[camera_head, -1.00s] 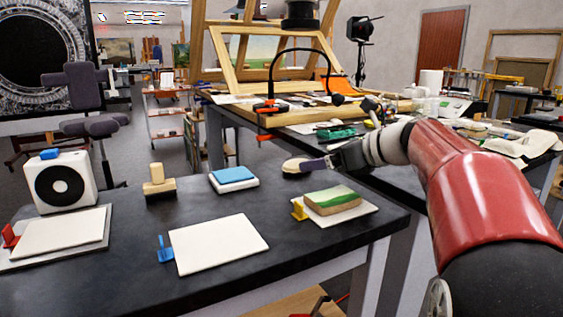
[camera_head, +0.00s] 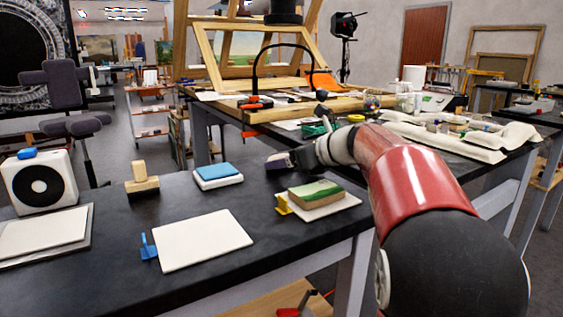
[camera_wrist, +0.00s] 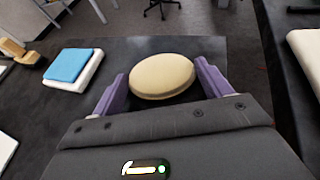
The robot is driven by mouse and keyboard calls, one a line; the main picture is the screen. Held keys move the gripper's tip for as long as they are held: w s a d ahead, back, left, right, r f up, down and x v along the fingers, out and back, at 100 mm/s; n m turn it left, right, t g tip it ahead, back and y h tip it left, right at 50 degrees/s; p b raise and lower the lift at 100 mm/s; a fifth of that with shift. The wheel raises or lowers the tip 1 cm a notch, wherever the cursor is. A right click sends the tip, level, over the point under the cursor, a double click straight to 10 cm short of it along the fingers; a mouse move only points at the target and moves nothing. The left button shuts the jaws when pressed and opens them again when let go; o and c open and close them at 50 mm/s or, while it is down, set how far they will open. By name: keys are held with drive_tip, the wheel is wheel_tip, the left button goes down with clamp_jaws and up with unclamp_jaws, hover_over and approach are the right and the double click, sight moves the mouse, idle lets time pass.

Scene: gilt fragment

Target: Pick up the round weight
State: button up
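The round weight (camera_wrist: 161,74) is a smooth beige disc, seen in the wrist view on the dark table near its far edge. My gripper (camera_wrist: 160,80) is open, with one purple finger on each side of the disc. The fingertips are close to its edges; I cannot tell whether they touch. In the head view my gripper (camera_head: 279,161) is low over the table's back edge, and I cannot make out the disc there.
On the dark table (camera_head: 205,288) are a blue sponge-like block (camera_head: 218,171) on a white pad, a wooden stamp-like block (camera_head: 142,181), a small painted panel (camera_head: 317,193), a white sheet (camera_head: 203,240) and a white box with a black disc (camera_head: 40,184). A cluttered workbench stands behind.

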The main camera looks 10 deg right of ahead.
drive_tip(key=c, duration=0.7)
